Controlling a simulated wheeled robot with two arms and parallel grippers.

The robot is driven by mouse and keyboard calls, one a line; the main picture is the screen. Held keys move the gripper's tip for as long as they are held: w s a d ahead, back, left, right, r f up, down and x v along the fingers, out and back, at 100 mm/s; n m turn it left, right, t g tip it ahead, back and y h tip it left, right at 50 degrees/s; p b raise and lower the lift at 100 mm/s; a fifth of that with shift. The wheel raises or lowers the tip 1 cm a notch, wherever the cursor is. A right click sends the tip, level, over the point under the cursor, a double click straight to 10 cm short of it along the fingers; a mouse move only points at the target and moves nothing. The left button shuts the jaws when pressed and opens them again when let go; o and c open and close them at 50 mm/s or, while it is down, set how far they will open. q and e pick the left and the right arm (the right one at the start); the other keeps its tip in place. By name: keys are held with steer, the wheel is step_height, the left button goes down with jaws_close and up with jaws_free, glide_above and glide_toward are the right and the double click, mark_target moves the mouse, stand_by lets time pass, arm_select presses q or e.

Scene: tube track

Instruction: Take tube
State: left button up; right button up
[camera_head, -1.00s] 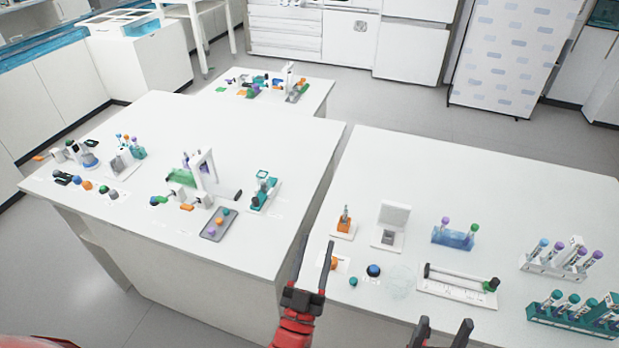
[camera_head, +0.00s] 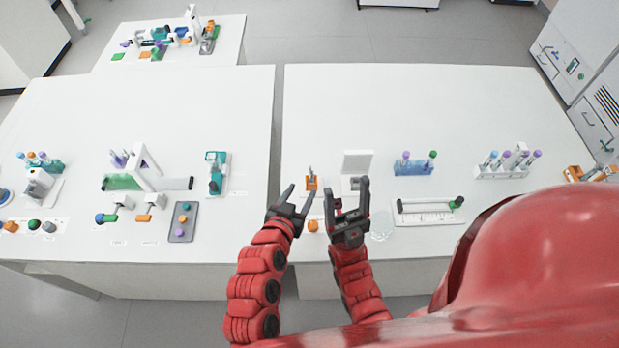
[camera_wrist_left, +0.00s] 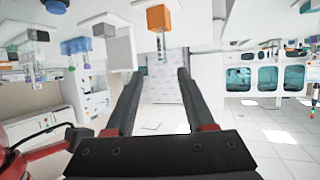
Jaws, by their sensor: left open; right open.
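Capped tubes stand in a blue rack (camera_head: 413,168) on the right table, one with a purple cap (camera_head: 406,155) and one with a green cap (camera_head: 433,154). Several more tubes stand in a white rack (camera_head: 500,173) further right. A small orange holder (camera_head: 311,184) holds a thin upright item; an orange block also shows in the left wrist view (camera_wrist_left: 158,17). My left gripper (camera_head: 300,198) is open and empty, in front of the orange holder. It shows open in the left wrist view (camera_wrist_left: 159,76). My right gripper (camera_head: 346,196) is open and empty, in front of a white stand (camera_head: 358,163).
A white tray with a dark bar (camera_head: 428,213) lies right of my right gripper. An orange knob (camera_head: 313,225) sits between the arms. The left table holds a teal device (camera_head: 216,172) and a grey tray (camera_head: 183,236). The back of the right table (camera_head: 420,105) is clear.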

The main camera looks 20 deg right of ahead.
mark_target(311, 174)
arm_select(q)
steer(key=b+x, duration=0.1)
steer(key=x, duration=0.4)
steer(key=shift+w+f, duration=0.15)
steer(key=shift+w, duration=0.05)
steer(key=shift+w+d, duration=0.2)
steer(key=shift+w, duration=0.05)
steer(key=b+x, duration=0.2)
steer(key=x, duration=0.3)
steer(key=shift+w+f, duration=0.1)
steer(key=shift+f, duration=0.15)
steer(key=shift+a+r, duration=0.1)
steer(key=shift+c, duration=1.4)
jaws_close()
